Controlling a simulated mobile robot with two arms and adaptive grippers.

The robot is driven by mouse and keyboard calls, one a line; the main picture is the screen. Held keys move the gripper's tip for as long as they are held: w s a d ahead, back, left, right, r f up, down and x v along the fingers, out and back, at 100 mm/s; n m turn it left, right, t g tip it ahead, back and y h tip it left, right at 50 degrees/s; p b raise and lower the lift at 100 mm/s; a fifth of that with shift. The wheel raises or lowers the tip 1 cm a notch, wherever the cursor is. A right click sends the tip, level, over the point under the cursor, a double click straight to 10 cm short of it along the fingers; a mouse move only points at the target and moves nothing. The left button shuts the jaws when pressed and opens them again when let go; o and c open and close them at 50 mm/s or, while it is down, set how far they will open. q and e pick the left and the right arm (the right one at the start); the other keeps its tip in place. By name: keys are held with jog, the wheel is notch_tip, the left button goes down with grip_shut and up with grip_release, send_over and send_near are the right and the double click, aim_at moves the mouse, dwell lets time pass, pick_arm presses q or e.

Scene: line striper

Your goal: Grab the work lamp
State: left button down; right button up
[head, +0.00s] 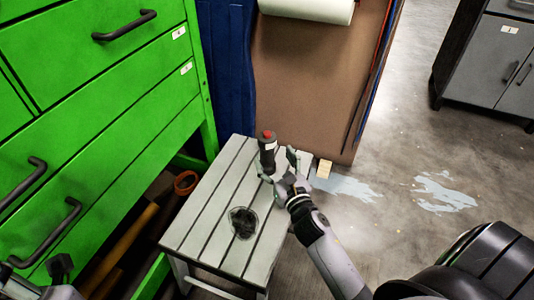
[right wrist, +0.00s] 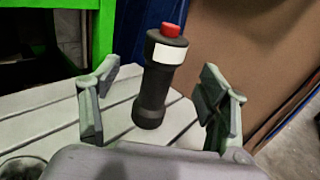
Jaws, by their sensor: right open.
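The work lamp (head: 267,152) is a dark cylinder with a red top and a white label. It stands upright on the grey slatted stool (head: 205,195), near its back edge. In the right wrist view the lamp (right wrist: 161,85) stands between the two spread fingers, with a gap on each side. My right gripper (head: 279,164) is open at the lamp, reaching in from the lower right. Its fingers hide part of the lamp's lower body in the head view. My left gripper (head: 60,268) shows only partly at the lower left edge; its jaw state is unclear.
A round glass dish with dark contents (head: 243,222) sits on the stool's front half. A green drawer cabinet (head: 110,110) stands close on the left. A brown board (head: 310,80) stands behind the stool. Open floor (head: 400,170) lies to the right.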

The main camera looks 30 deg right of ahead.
aim_at(271, 149)
jog(key=w, duration=0.2)
jog(key=w+d+b, duration=0.1)
jog(key=w, duration=0.4)
jog(key=shift+w+d+f, duration=0.1)
jog(key=shift+w+d, duration=0.05)
jog(key=c, duration=1.5)
